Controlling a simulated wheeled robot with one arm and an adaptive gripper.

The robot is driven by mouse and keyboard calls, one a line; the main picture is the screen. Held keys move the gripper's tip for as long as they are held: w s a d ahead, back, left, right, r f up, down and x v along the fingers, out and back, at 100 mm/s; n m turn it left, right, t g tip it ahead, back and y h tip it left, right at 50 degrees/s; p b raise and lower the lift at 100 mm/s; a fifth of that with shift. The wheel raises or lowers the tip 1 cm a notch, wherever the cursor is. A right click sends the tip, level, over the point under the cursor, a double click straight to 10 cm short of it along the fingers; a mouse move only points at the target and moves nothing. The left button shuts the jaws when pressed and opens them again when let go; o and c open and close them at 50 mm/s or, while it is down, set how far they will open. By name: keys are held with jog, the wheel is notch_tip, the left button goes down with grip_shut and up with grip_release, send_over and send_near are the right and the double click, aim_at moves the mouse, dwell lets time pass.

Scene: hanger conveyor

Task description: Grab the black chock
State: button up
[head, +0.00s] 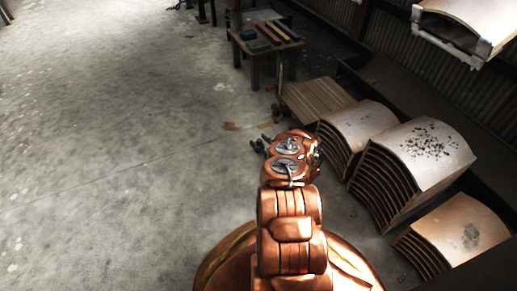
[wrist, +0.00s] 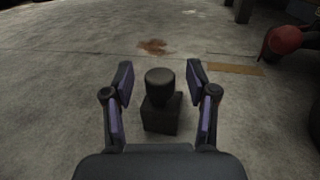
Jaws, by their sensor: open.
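The black chock (wrist: 161,112) stands upright on the concrete floor in the wrist view, a dark block with a rounded knob on top. My gripper (wrist: 160,85) is open, with one finger on each side of the chock and a visible gap to it on both sides. In the head view my gripper (head: 262,144) is small and low near the floor, at the far end of my copper-coloured arm. The chock cannot be made out there.
Stacks of curved panels (head: 385,175) stand to the right of my arm. A wooden pallet (head: 318,100) and a low table (head: 265,37) with coloured bars are beyond. A red rounded object (wrist: 283,40) is at the wrist view's upper right. Open floor (head: 110,150) lies left.

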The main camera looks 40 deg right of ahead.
grip_shut()
dwell(0.5)
jog(key=shift+r, duration=0.15)
